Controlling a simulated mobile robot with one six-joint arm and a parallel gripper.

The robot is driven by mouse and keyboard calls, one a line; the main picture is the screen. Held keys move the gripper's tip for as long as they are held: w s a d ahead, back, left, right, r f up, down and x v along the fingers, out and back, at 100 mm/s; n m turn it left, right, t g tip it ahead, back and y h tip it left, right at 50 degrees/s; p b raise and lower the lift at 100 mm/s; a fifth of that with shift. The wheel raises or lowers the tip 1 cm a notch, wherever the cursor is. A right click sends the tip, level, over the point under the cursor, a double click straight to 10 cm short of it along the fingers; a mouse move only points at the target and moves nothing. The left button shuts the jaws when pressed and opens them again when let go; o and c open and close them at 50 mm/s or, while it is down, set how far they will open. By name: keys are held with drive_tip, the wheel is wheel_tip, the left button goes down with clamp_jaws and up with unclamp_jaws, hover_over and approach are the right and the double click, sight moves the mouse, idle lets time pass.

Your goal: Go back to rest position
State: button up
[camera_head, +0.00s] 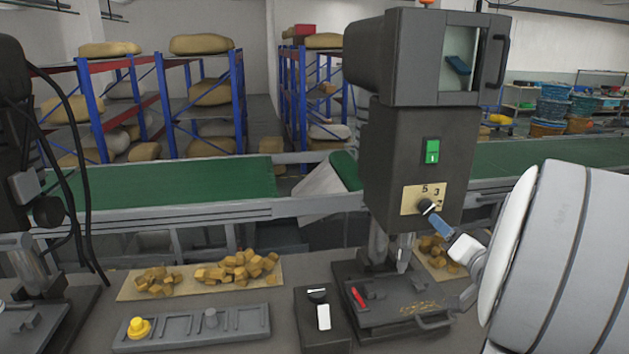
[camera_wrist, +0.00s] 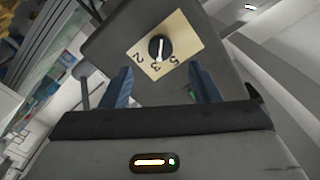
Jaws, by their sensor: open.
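My gripper (camera_head: 437,226) is at the front of the dark grey machine, close to its black rotary knob (camera_head: 424,206). In the wrist view my gripper (camera_wrist: 160,85) has its two blue fingers spread apart, with nothing between them. The knob (camera_wrist: 161,47) shows just beyond the fingertips on a cream dial plate (camera_wrist: 180,62) marked 2, 3 and 5. In that view the white pointer line runs toward the 3. In the head view my gripper partly covers the dial plate. Whether a finger touches the knob I cannot tell.
A green switch (camera_head: 432,151) is above the dial. Brown chunks (camera_head: 240,266) lie on the bench. A green conveyor (camera_head: 170,184) runs behind.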

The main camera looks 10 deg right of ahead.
drive_tip(key=s+a+f+n+g+h+b, duration=0.1)
drive_tip(key=a+f+g+h, duration=0.1)
drive_tip(key=a+f+g, duration=0.3)
drive_tip(key=a+n+g+h, duration=0.1)
drive_tip(key=a+g, duration=0.2)
drive_tip(key=a, duration=0.3)
drive_tip(key=s+a+f+n+g+y, duration=0.2)
drive_tip(key=s+a+f+g, duration=0.1)
drive_tip(key=s+a, duration=0.4)
drive_tip(key=s+a+f+n+g+y+b, duration=0.1)
drive_tip(key=s+a+f+n+g+y, duration=0.1)
drive_tip(key=s+a, duration=0.5)
drive_tip(key=shift+s+a+f+n+g, duration=0.2)
drive_tip(key=shift+a+f+n+g, duration=0.3)
drive_tip(key=shift+a+n+g, duration=0.25)
